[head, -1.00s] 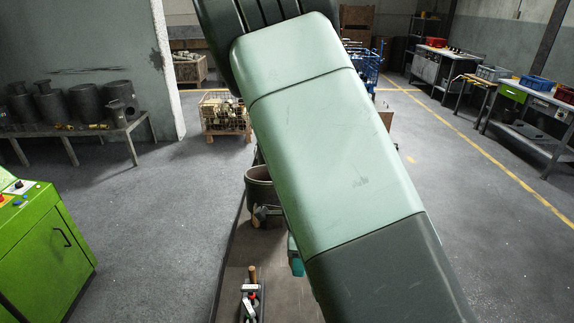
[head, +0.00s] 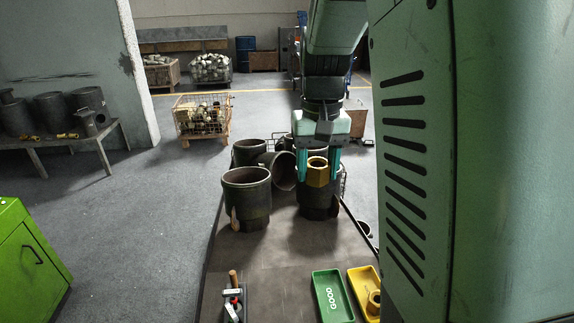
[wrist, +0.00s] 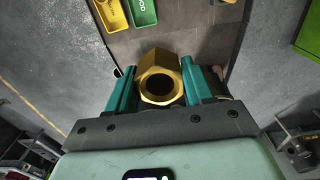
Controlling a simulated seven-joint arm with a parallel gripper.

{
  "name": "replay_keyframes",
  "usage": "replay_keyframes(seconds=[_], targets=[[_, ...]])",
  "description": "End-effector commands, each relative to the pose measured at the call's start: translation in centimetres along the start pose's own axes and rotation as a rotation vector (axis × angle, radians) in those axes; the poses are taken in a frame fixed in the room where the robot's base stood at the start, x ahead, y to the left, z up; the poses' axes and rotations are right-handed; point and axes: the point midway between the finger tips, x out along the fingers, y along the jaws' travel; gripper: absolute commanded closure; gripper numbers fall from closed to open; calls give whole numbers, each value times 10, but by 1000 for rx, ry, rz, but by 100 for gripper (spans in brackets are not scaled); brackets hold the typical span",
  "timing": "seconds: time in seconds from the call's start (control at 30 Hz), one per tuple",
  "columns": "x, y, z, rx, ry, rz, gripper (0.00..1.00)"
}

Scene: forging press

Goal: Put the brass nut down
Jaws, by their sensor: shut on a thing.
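The brass nut (head: 317,172) is a large gold hexagonal piece with a round hole. My gripper (head: 319,168) is shut on it, with one teal finger on each side. The nut is in front of a dark metal cylinder (head: 318,205) in the head view; I cannot tell whether it touches it. In the wrist view the nut (wrist: 159,78) sits between the teal fingers (wrist: 157,85), its hole facing the camera. A green tray (head: 318,284) marked GOOD and a yellow tray (head: 356,275) lie nearer on the table. The yellow tray holds another brass-coloured piece (head: 374,303).
Dark cylinders (head: 247,200) crowd the far part of the table (head: 277,255), one lying on its side. A hand tool (head: 234,297) lies at the near left. The table's middle is clear. A green cabinet (head: 28,262) stands left, and a wire crate (head: 202,118) stands behind.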

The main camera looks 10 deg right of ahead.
Motion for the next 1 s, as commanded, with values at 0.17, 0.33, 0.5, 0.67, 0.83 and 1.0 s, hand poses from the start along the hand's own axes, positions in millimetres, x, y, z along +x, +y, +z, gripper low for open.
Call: replay_keyframes(seconds=[0.17,0.33,0.5,0.67,0.83,1.0], targets=[[17,-3,-2,81,-4,2,99],[81,-8,-6,427,-11,9,99],[154,6,-4,915,-6,13,99],[204,30,5,1292,-1,10,99],[230,47,14,1513,1,5,99],[255,52,17,1573,0,4,99]])
